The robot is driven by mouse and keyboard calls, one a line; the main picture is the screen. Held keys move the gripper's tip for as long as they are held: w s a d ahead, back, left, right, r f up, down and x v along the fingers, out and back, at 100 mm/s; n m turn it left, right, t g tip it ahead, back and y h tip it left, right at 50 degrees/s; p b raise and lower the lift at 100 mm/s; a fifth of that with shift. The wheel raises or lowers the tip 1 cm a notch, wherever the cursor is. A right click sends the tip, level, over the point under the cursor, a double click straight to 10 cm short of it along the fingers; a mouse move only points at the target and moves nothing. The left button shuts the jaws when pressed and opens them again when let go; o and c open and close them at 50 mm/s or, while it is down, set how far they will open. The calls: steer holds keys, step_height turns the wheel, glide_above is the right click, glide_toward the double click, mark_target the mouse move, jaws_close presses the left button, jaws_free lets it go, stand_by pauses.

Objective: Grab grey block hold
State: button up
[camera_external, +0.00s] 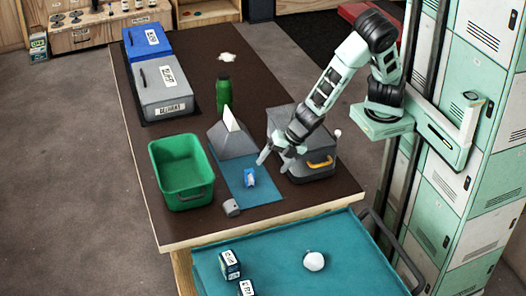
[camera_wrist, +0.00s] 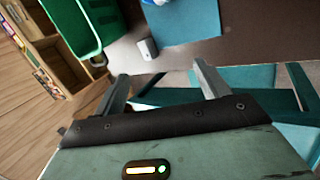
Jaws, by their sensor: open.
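A small grey block (camera_external: 231,207), which I take as the grey block hold, lies on the dark table just off the blue mat's (camera_external: 262,195) near left corner. In the wrist view the grey block (camera_wrist: 147,48) shows beyond the fingers, beside the blue mat (camera_wrist: 197,28). My gripper (camera_external: 275,162) is above the table between the grey pyramid and the grey case, up and to the right of the block. Its two fingers (camera_wrist: 163,82) are spread with nothing between them. The gripper is apart from the block.
A green bin (camera_external: 182,193) stands left of the block. A small blue-white object (camera_external: 250,178) is on the mat. A teal cart (camera_external: 275,262) adjoins the table's near edge.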

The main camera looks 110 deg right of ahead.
steer(key=w+d+r+n+t+h, duration=0.1)
steer(key=w+d+r+n+t, duration=0.15)
steer(key=w+d+n, duration=0.25)
step_height(320, 180, up, 12)
steer(key=n+t+y, duration=0.3)
steer(key=n+t, duration=0.2)
steer(key=n, duration=1)
glide_above(233, 204)
steer(key=s, duration=0.3)
step_height(233, 204, down, 26)
steer(key=shift+p, duration=0.7)
step_height(233, 204, down, 3)
steer(key=shift+r, duration=0.15)
steer(key=shift+p+x, duration=0.4)
steer(key=shift+x, duration=0.8)
steer(key=shift+w, duration=0.35)
